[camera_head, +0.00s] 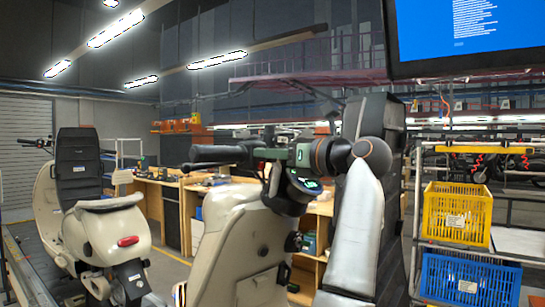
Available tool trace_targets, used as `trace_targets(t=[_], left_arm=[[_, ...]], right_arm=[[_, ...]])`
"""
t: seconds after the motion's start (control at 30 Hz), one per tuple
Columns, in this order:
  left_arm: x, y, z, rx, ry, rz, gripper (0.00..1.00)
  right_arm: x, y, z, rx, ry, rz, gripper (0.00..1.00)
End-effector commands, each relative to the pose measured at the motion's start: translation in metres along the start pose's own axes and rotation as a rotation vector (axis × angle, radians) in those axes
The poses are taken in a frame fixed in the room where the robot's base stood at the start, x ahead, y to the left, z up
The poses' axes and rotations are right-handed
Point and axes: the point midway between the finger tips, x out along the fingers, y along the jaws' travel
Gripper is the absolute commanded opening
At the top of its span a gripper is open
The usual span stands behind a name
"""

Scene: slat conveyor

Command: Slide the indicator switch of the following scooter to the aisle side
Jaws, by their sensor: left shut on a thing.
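A cream scooter (235,240) stands in the near middle, with a lit green dash display (309,184). Its handlebar ends in a black grip (215,153) pointing left. My left gripper (258,154) reaches in level from the right side of the handlebar. Its fingers are shut at the inner end of the grip, on the dark switch housing there. The indicator switch itself is hidden or too small to make out, so its position cannot be told. My right gripper is not in view.
Another cream scooter (120,232) with a red tail light stands ahead at left on the conveyor. Wooden workbenches (165,195) line the aisle behind. A yellow crate (455,215) and a blue crate (468,280) sit on a rack at right. A screen (470,28) hangs above.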

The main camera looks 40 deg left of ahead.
Motion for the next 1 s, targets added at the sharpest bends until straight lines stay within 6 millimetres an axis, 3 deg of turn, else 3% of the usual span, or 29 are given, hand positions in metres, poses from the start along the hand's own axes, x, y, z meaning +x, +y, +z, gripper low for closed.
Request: trace_targets(t=[0.13, 0.17, 0.43, 0.77, 1.0], left_arm=[[0.000, 0.002, -0.001, 0.000, 0.006, 0.009, 0.00], [0.001, 0.002, -0.001, 0.000, 0.006, 0.009, 0.20], [0.001, 0.002, -0.001, -0.001, 0.005, 0.007, 0.50], [-0.005, 0.001, -0.001, -0.001, 0.004, 0.004, 0.50], [-0.048, -0.001, -0.002, -0.001, 0.004, 0.000, 0.50]], right_arm=[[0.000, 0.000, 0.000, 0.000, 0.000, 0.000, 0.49], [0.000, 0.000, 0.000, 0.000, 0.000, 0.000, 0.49], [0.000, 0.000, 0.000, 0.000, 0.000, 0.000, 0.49], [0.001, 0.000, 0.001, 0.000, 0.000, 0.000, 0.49], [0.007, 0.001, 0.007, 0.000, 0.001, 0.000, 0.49]])
